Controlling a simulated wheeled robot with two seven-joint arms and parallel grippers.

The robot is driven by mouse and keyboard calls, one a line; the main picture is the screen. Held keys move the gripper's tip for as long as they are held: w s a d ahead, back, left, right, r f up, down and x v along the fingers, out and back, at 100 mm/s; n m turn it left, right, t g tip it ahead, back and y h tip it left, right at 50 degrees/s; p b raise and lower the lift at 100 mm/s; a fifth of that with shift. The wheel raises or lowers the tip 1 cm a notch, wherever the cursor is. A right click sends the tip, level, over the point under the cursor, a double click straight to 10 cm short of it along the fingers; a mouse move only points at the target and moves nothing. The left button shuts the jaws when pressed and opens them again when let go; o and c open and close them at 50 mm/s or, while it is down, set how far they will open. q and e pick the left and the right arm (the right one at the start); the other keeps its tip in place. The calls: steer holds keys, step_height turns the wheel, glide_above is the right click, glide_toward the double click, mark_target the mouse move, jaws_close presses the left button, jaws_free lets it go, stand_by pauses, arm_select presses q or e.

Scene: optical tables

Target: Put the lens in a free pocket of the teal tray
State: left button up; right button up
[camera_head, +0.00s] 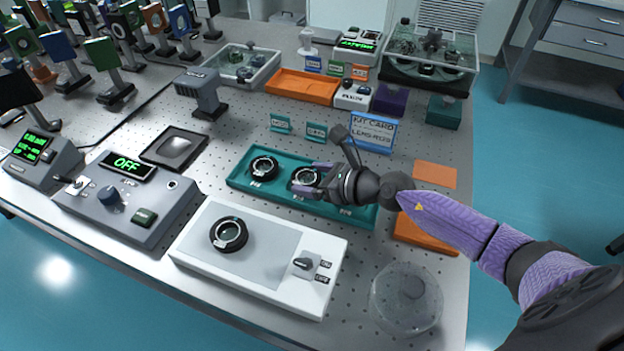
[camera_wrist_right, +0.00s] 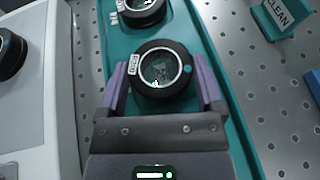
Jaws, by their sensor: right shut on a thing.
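The teal tray (camera_head: 240,183) lies on the perforated table. A black-ringed lens (camera_head: 305,177) is at its middle part, between the two purple fingers of my right gripper (camera_head: 313,178). The right wrist view shows this lens (camera_wrist_right: 161,72) with the fingers shut on its sides, over or in the tray; I cannot tell whether it touches the pocket floor. A second black-ringed lens (camera_head: 264,168) sits in the tray's left pocket. The tray's right part is mostly hidden by my gripper and arm. My left gripper is out of view.
A white device (camera_head: 190,245) with another black-ringed lens (camera_head: 229,234) stands in front of the tray. A blue kit card (camera_head: 373,132) and teal signs (camera_head: 281,124) stand behind it. An orange tray (camera_head: 428,234) and a clear round dish (camera_head: 405,300) are at the right.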

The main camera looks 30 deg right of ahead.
steer(key=shift+f, duration=0.2)
steer(key=o, duration=1)
steer(key=shift+r, duration=0.2)
steer(key=shift+s+d+r, duration=0.15)
steer(key=shift+s, duration=0.1)
steer(key=v, duration=1)
steer(key=shift+s+d+p, duration=0.15)
steer(key=shift+s+p, duration=0.05)
steer(key=shift+p, duration=0.2)
steer(key=shift+s+d+r, duration=0.2)
steer(key=shift+s, duration=0.1)
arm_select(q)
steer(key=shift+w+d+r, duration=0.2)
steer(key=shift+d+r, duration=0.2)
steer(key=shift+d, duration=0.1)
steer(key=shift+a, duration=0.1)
